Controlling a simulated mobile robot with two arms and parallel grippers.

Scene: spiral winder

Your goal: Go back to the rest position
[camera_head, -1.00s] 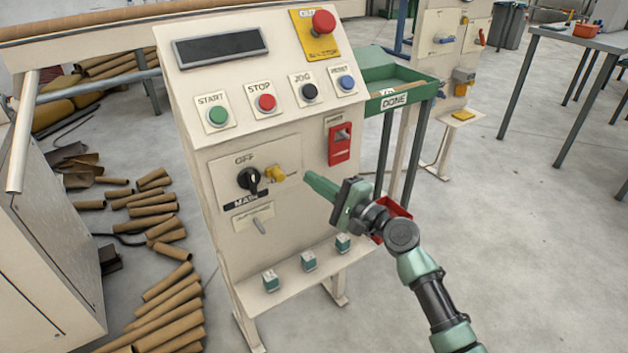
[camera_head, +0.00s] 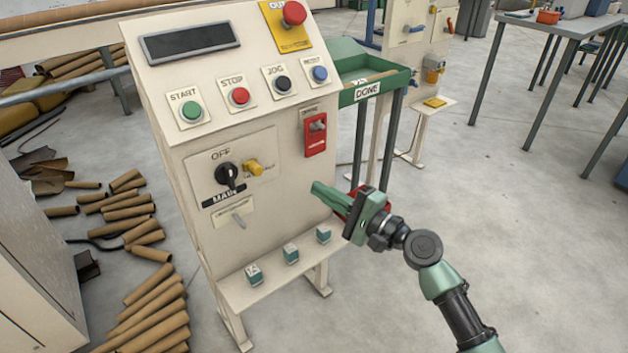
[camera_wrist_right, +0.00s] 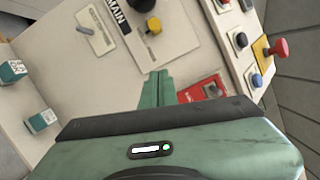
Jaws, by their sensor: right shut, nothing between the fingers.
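My right gripper (camera_head: 318,188) is shut and empty in the head view, in front of the lower right side of the control panel (camera_head: 262,205). Its closed green fingers also show in the right wrist view (camera_wrist_right: 157,82), pointing at the panel. I cannot tell the exact gap between fingertips and panel. The black main switch (camera_head: 228,175), the yellow knob (camera_head: 254,167) and the red switch plate (camera_head: 315,145) on the panel are up and left of or above the fingers, apart from them in the picture. My left gripper is not in view.
A ledge with small teal blocks (camera_head: 291,254) juts out below the panel. A green tray stand marked DONE (camera_head: 368,90) stands behind right. Cardboard tubes (camera_head: 150,305) lie on the floor at left. The floor (camera_head: 520,230) at right is clear.

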